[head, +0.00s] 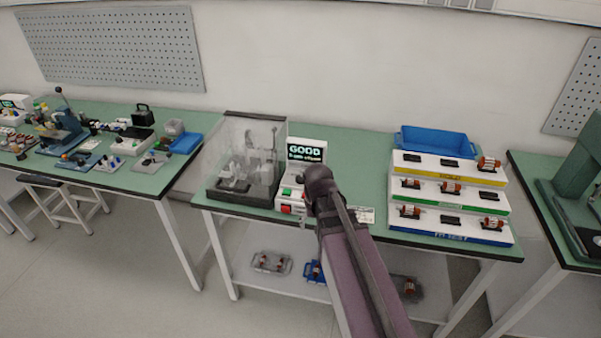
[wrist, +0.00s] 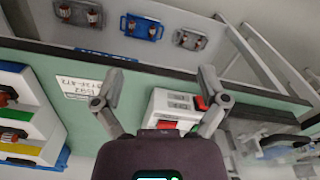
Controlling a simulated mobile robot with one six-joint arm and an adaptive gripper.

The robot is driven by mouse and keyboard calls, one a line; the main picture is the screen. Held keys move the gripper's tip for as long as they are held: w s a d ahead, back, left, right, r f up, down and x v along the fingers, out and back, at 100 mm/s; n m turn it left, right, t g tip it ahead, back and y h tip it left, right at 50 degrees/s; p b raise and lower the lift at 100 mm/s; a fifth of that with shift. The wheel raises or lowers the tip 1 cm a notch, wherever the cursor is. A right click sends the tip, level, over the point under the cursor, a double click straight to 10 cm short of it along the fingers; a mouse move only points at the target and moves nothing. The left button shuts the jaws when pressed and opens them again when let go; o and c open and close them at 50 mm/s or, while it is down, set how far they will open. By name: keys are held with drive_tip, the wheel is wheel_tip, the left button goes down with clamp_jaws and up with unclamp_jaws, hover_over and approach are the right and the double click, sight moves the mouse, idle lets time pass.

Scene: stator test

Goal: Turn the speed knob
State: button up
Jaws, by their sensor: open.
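The white control box of the tester (head: 291,198) stands near the front edge of the middle bench, with a green button and a red button on its face. Its screen (head: 306,151) reads GOOD. My gripper (head: 306,207) is over the box's right side and hides part of it. In the wrist view my gripper (wrist: 161,72) is open and empty, its fingers spread above the box (wrist: 178,104), which shows a red button (wrist: 167,125) and a red switch (wrist: 201,102). I cannot make out the speed knob in either view.
A clear-walled enclosure (head: 246,155) stands left of the box. A paper label (head: 361,215) lies on the bench to its right. A tiered rack with stators (head: 452,194) and a blue bin (head: 434,142) stand further right. A lower shelf holds trays (head: 270,263).

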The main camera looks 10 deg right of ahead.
sight(301, 177)
drive_tip(key=w+r+m+p, duration=0.3)
drive_tip(key=w+r+p, duration=0.2)
drive_tip(key=w, duration=0.7)
drive_tip(key=w+r+m+p, duration=0.3)
drive_tip(key=w+r+p, duration=0.3)
drive_tip(key=w, duration=0.6)
drive_tip(key=shift+w+d+r, duration=0.15)
drive_tip(key=shift+r, duration=0.6)
drive_tip(key=shift+f, duration=0.15)
wheel_tip(301, 177, down, 14)
drive_tip(key=b, duration=1.3)
drive_tip(key=shift+r, duration=0.25)
drive_tip(key=shift+c, duration=0.2)
drive_tip(key=c, duration=1.1)
